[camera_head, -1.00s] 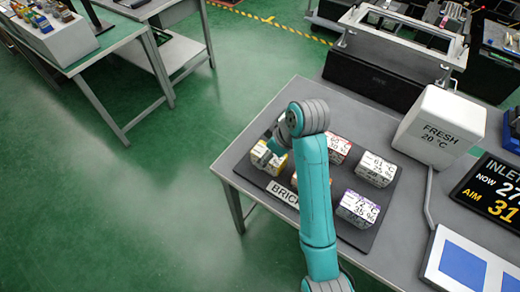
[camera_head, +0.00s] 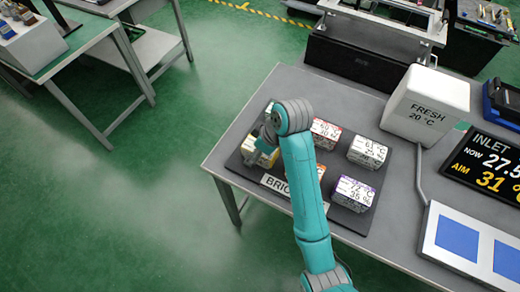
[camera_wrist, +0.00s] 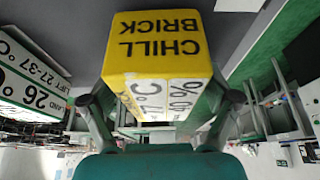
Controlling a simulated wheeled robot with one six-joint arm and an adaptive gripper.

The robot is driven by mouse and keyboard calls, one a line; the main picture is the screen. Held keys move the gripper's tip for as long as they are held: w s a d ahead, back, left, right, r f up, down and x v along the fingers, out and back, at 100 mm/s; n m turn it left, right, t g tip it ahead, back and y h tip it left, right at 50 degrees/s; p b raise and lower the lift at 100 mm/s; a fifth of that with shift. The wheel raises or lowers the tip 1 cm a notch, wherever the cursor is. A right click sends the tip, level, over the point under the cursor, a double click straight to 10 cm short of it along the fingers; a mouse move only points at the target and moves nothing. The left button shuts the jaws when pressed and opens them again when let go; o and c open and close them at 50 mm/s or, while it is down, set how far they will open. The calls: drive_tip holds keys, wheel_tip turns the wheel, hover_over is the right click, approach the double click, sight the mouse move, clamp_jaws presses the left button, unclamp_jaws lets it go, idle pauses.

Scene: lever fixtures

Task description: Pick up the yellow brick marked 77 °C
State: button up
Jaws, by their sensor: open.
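A yellow brick (camera_head: 262,158) stands at the left end of the dark brick tray (camera_head: 234,166), partly hidden by my gripper (camera_head: 264,142). In the wrist view, a yellow face reading CHILL BRICK (camera_wrist: 160,45) shows upside down, with a white label below. The label shows "°C" and a "%" line; its number cannot be read. In the same view my gripper (camera_wrist: 160,100) is open, one finger on each side of the brick's lower part. Whether the fingers touch it I cannot tell.
Red-marked (camera_head: 326,131), white 61 °C (camera_head: 367,152) and purple-marked 72 °C (camera_head: 353,192) bricks share the tray. My arm hides part of its middle. Right of it stand the FRESH 20 °C box (camera_head: 426,105), a cable and the INLET display (camera_head: 490,165).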

drive_tip(key=shift+f, duration=0.1)
drive_tip(key=c, duration=1.5)
